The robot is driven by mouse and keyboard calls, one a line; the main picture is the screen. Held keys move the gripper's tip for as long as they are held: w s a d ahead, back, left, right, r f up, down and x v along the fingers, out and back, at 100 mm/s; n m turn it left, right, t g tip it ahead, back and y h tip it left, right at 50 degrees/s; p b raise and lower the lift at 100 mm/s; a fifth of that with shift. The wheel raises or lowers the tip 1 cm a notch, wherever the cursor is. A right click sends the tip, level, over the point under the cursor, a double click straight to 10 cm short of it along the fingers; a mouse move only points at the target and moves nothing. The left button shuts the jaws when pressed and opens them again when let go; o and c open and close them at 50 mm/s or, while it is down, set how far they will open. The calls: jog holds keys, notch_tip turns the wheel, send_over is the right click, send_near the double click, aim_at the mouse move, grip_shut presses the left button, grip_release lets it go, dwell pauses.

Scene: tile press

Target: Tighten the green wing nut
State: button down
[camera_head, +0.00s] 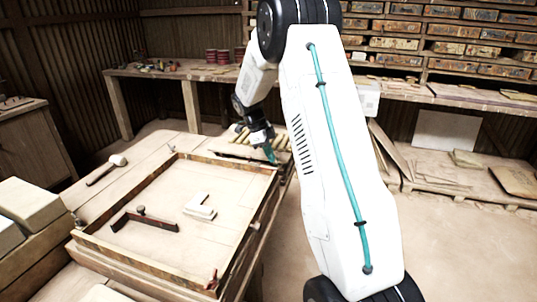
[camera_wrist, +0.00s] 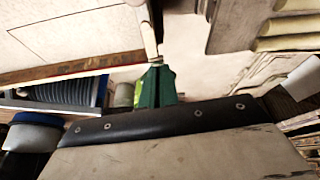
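My gripper (camera_head: 270,155) reaches down at the back right corner of the wooden frame (camera_head: 225,163) on the table. In the wrist view its dark green fingers (camera_wrist: 158,68) stand close together at the middle, beside the frame's edge. I cannot tell whether anything is between them. A small brighter green patch shows just left of the fingers; I cannot tell what it is. I cannot clearly make out the green wing nut in either view; it may be hidden by the fingers.
Slats (camera_head: 232,140) lie behind the frame. Stacked blocks (camera_head: 30,205) stand at the left.

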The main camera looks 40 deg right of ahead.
jog(key=w+a, duration=0.1)
jog(key=w, duration=0.1)
jog(key=shift+w+a, duration=0.4)
jog(key=w+v, duration=0.1)
jog(key=v, duration=0.9)
jog(key=shift+d, duration=0.1)
